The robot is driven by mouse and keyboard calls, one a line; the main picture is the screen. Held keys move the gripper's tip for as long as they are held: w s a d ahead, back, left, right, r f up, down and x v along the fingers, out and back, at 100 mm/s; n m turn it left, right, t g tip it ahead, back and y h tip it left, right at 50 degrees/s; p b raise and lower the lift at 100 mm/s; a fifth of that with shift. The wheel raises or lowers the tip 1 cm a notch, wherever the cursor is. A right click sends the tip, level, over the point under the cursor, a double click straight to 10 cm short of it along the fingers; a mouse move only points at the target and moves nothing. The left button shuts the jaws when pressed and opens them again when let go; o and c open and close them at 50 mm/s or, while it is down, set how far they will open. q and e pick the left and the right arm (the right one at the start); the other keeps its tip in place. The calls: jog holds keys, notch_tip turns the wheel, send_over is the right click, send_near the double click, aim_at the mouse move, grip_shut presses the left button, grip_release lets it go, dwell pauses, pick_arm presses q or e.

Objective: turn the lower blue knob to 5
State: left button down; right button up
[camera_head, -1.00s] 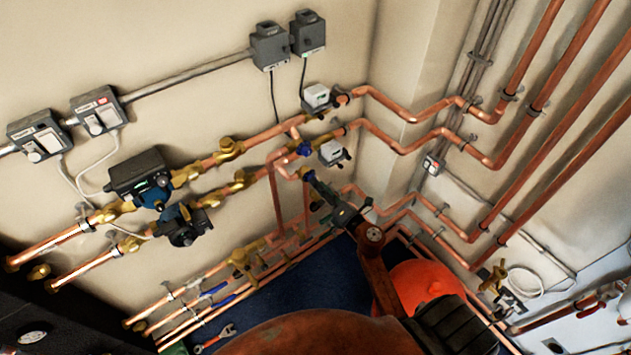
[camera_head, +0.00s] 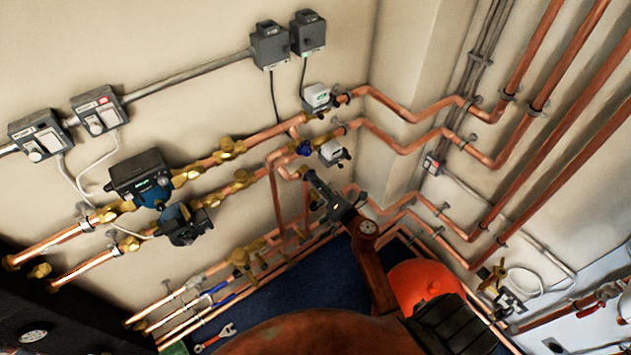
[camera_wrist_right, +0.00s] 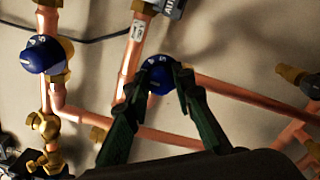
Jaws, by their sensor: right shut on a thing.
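Two blue knobs show in the right wrist view. The lower blue knob (camera_wrist_right: 161,76) sits between the fingertips of my right gripper (camera_wrist_right: 166,80), which is shut on its sides. White marks show on its face, but I cannot read the number. The other blue knob (camera_wrist_right: 41,55) is at the left, clear of the fingers, on a brass fitting. In the head view this other knob (camera_head: 304,148) is visible just above my right gripper (camera_head: 312,176), which hides the held knob. My left gripper is not in view.
Copper pipes (camera_head: 400,150) run along the wall around the knobs. A white actuator box (camera_head: 331,152) is close to my right gripper. Pumps (camera_head: 140,175) are to the left. An orange-red rounded object (camera_head: 424,283) stands below, near my arm.

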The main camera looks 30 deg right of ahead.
grip_shut()
jog(key=shift+f+m+p, duration=0.15)
jog(key=shift+m+p, duration=4.45)
jog(key=shift+m, duration=3.5)
jog(key=o, duration=0.9)
grip_release()
